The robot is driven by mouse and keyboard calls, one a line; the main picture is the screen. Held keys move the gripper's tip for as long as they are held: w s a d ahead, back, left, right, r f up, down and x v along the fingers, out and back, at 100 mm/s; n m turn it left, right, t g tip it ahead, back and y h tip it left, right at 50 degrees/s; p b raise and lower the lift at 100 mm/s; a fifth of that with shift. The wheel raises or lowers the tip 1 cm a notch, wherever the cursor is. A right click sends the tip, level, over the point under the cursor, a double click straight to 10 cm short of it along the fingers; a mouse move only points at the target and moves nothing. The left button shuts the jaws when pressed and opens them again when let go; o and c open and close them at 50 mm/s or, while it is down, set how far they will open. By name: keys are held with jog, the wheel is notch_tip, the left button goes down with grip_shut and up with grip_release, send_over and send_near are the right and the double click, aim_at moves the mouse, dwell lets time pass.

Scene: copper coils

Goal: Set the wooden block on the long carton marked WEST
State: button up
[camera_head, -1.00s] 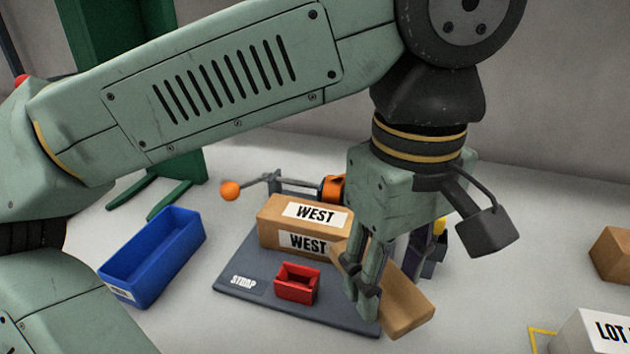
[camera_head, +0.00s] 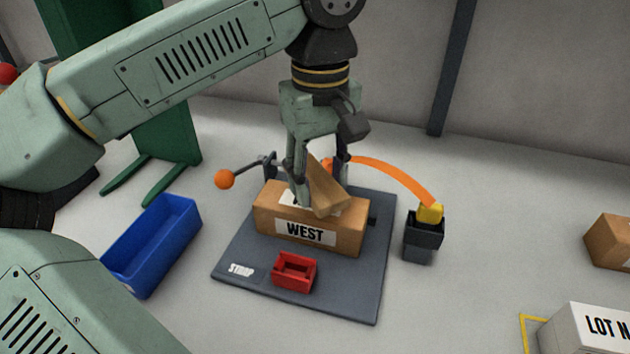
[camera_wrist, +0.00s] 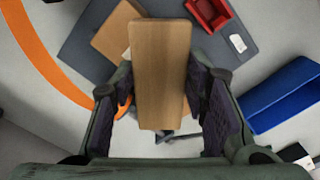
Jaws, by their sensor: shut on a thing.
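The wooden block (camera_head: 326,192) is tan, tilted, and held between the fingers of my gripper (camera_head: 312,188). The wrist view shows the block (camera_wrist: 160,75) upright in the picture between both fingers (camera_wrist: 160,100). The long carton (camera_head: 350,240) is brown with a white WEST label on its front and lies on a dark grey mat. My gripper and block are over the carton's top, hiding most of its top label. I cannot tell whether the block touches the carton. Part of the carton (camera_wrist: 112,40) shows behind the block in the wrist view.
The grey mat (camera_head: 350,295), marked STRAP, bears a red open box (camera_head: 295,272) in front of the carton. An orange strap (camera_head: 395,175) arches right to a dark buckle block (camera_head: 423,235). A blue bin (camera_head: 155,245) stands left. Another carton (camera_head: 610,240) sits far right.

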aim_at(315, 177)
jog(key=shift+w+a, duration=0.15)
jog(key=shift+w, duration=0.2)
jog(key=f, duration=0.1)
jog(key=f+p, duration=0.1)
jog(key=f, duration=0.1)
jog(key=shift+w+a, duration=0.15)
jog(key=shift+w, duration=0.15)
jog(key=shift+f, duration=0.35)
jog(key=shift+f, duration=0.15)
jog(key=o, duration=1.1)
jog(key=shift+o, duration=0.2)
jog(key=shift+r, duration=0.35)
notch_tip(315, 177, up, 12)
jog(key=shift+f, duration=0.15)
